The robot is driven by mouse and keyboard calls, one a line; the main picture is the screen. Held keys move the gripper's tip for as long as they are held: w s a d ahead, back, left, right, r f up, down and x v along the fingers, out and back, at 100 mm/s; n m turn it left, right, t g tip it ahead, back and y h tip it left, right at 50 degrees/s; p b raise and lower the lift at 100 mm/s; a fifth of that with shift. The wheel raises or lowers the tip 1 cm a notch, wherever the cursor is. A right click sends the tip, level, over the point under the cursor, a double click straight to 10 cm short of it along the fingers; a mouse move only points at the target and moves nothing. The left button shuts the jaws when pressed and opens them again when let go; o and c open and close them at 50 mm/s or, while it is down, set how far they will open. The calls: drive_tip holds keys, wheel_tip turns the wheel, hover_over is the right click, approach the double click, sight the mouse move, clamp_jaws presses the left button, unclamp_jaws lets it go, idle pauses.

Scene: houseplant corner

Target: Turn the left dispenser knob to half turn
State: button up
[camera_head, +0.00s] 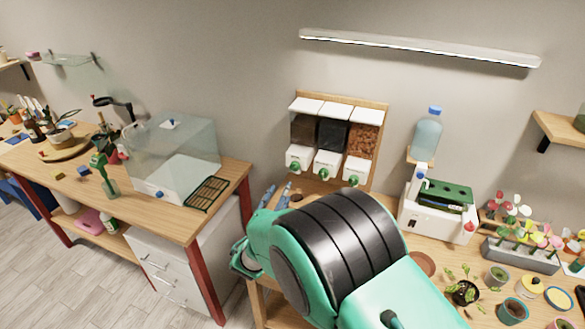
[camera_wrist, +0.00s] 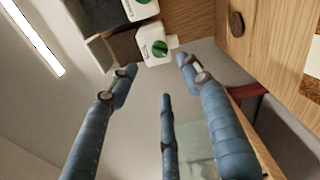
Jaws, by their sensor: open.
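The left dispenser knob (camera_head: 295,167) is a green knob on the white outlet block of the leftmost dispenser (camera_head: 304,132), which has a dark bin and a white lid. In the wrist view, the knob (camera_wrist: 160,47) lies just beyond the fingertips, on its white block. My gripper (camera_head: 277,190) is below and slightly left of the dispenser in the head view. In the wrist view, my gripper (camera_wrist: 157,66) has its blue fingers spread and empty, apart from the knob. How far the knob is turned is too small to tell.
The middle knob (camera_head: 323,175) and right knob (camera_head: 353,180) sit close by. A white machine with a water bottle (camera_head: 428,135) stands right of the dispensers. A clear-covered box (camera_head: 175,150) stands on the left table. Potted plants (camera_head: 465,292) crowd the right table.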

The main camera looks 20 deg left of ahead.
sight(293, 170)
drive_tip(key=n, duration=0.2)
drive_tip(key=n+p, duration=0.1)
drive_tip(key=n, duration=0.4)
drive_tip(key=shift+s+p, duration=0.25)
drive_tip(key=shift+p, duration=0.1)
drive_tip(key=shift+w, duration=0.15)
drive_tip(key=w, duration=0.4)
drive_tip(key=w+b, duration=0.1)
drive_tip(key=w, duration=0.4)
drive_tip(key=w+a, duration=0.1)
drive_tip(key=w, duration=0.3)
drive_tip(key=shift+w, duration=0.2)
drive_tip(key=c, duration=1.1)
